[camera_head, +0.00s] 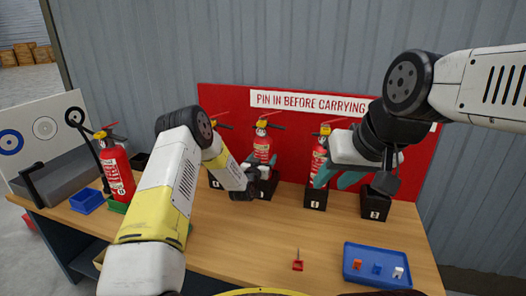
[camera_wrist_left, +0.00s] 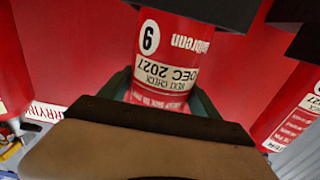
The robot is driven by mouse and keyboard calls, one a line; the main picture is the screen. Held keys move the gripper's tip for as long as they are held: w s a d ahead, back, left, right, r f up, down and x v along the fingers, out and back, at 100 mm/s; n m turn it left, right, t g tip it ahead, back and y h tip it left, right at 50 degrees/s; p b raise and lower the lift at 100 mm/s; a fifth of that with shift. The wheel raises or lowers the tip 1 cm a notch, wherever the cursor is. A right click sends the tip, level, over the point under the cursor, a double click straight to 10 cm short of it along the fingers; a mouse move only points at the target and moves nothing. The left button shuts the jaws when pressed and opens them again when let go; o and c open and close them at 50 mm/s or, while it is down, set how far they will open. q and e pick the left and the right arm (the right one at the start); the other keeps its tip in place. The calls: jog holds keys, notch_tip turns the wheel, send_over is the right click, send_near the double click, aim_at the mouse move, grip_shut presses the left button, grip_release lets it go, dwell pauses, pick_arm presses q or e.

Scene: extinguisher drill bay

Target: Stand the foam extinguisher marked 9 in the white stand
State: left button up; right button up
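The red foam extinguisher marked 9 (camera_wrist_left: 165,75) fills the middle of the left wrist view, upside down there, with its foot at a black box (camera_wrist_left: 200,10). Its upper part (camera_head: 263,147) shows in the head view behind my left gripper (camera_head: 252,185). The teal left fingers lie against both sides of the bottle and look shut on it. My right gripper (camera_head: 338,180) is open and empty, in front of another extinguisher (camera_head: 319,158). I cannot make out a white stand; my left arm hides part of the table's left side.
Black numbered boxes (camera_head: 315,198) line the red board. Another extinguisher (camera_head: 116,172) stands at the left near a blue holder (camera_head: 86,201) and a board with coloured rings (camera_head: 44,128). A blue tray (camera_head: 350,275) and a small red piece (camera_head: 298,266) lie front right. The middle table is clear.

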aim_at(263, 142)
pick_arm(q)
jog(key=c, duration=1.1)
jog(key=shift+w+r, duration=0.1)
jog(key=shift+r, duration=0.25)
grip_shut()
jog(key=shift+r, duration=3.2)
